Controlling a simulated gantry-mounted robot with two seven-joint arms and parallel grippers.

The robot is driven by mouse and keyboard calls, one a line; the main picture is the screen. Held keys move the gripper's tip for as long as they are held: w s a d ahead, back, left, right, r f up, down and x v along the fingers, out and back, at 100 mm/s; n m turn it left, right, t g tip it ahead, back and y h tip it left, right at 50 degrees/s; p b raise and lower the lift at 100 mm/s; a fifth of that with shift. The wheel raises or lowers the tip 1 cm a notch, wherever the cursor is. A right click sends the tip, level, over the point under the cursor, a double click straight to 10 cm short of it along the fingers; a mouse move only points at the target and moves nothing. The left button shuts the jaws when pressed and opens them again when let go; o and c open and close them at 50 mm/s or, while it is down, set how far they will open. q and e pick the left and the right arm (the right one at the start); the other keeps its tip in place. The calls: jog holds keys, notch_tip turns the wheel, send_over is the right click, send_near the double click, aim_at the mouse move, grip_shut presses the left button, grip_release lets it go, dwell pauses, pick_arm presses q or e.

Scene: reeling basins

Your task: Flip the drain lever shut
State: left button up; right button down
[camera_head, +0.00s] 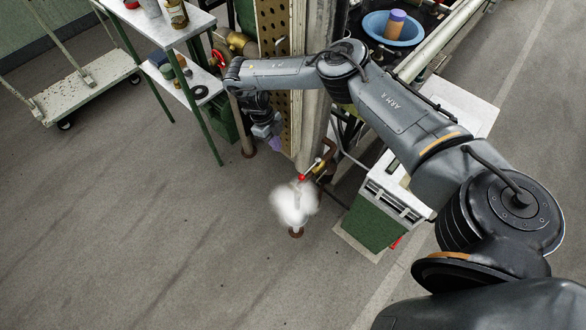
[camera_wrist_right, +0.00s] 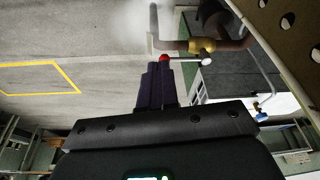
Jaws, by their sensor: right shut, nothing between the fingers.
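The drain lever (camera_head: 303,177) is a thin pale bar with a red ball end, beside a brass valve (camera_head: 319,166) on a brown pipe low by the post. In the right wrist view the lever (camera_wrist_right: 185,60) lies roughly level across the picture below the brass valve body (camera_wrist_right: 202,45), red end to the left. My right gripper (camera_head: 276,143) is up and left of the lever, beside the perforated panel. In the right wrist view its dark fingers (camera_wrist_right: 155,75) are together and empty, with tips overlapping the red end; contact cannot be told. My left gripper is out of view.
White steam (camera_head: 294,203) hangs around the pipe outlet below the valve. The perforated panel (camera_head: 272,60) and post stand close to my right gripper. A green and white box (camera_head: 378,215) is right of the valve.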

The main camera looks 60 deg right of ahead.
aim_at(310, 169)
jog(key=shift+f, duration=0.1)
jog(key=s+f+b, duration=0.1)
jog(key=s+f, duration=0.6)
jog(key=f, duration=0.3)
jog(key=shift+f+b, duration=0.15)
jog(key=shift+b, duration=0.15)
dwell(0.4)
